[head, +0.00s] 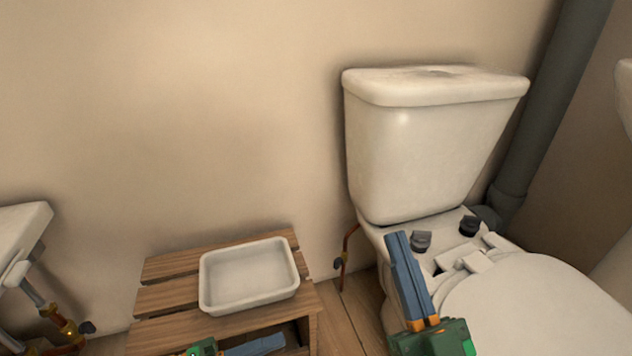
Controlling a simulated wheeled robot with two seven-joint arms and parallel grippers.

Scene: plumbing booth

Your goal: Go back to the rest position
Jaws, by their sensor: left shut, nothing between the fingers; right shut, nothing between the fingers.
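My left gripper (276,341) shows at the bottom edge, in front of the wooden crate, with its blue fingers pointing right. It is shut and empty, and most of its green body is cut off by the frame. My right gripper (398,240) shows in front of the toilet (430,150), with its blue fingers pointing up. It is shut and empty, and its green body is at the bottom edge. Its fingers cover part of the toilet's rear deck.
A white tray (247,299) sits on a slatted wooden crate (160,299). Two dark fittings, one left (421,241) and one right (468,225), stand behind the toilet seat (545,305). A basin (20,228) with copper pipes is at left. A grey pipe (550,100) runs behind the toilet.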

